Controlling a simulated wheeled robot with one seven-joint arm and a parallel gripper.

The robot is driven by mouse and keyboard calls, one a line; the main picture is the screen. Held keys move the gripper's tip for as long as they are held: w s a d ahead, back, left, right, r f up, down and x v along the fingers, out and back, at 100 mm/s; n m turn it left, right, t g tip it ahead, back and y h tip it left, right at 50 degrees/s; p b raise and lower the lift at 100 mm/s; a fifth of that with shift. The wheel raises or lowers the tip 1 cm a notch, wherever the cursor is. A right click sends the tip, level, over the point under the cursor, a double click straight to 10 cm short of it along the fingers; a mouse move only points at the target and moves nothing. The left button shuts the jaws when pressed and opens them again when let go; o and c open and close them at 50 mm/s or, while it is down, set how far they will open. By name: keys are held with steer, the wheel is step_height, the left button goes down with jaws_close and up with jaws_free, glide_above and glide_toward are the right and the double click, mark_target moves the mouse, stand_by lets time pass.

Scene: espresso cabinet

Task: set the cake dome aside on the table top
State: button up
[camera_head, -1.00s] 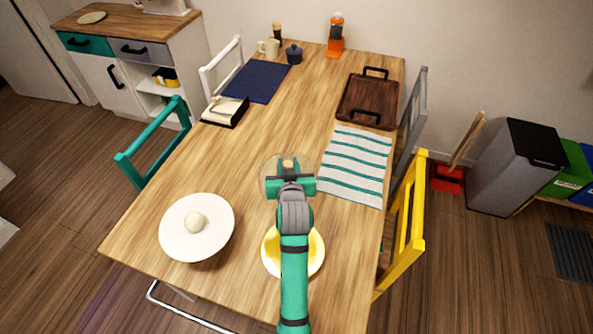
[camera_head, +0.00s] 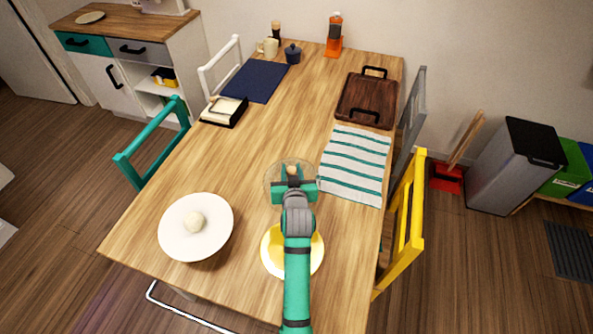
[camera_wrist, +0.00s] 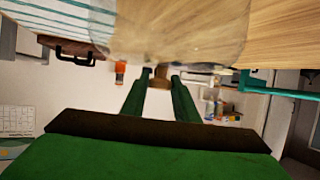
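The clear cake dome (camera_head: 272,183) is over the middle of the wooden table top (camera_head: 235,150), between the striped cloth and the yellow plate. Its brown knob (camera_wrist: 160,76) is between the two fingers of my gripper (camera_wrist: 161,82) in the wrist view. The fingers appear closed on the knob. In the head view my gripper (camera_head: 293,186) covers part of the dome. I cannot tell whether the dome's rim touches the table.
A yellow plate (camera_head: 270,262) lies partly under my arm. A white dish (camera_head: 180,240) with a pale ball stands at left. The striped cloth (camera_head: 355,165), wooden tray (camera_head: 365,98) and navy mat (camera_head: 255,82) lie beyond. The table's centre left is clear.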

steer(key=shift+o, duration=1.4)
steer(key=shift+f, duration=0.1)
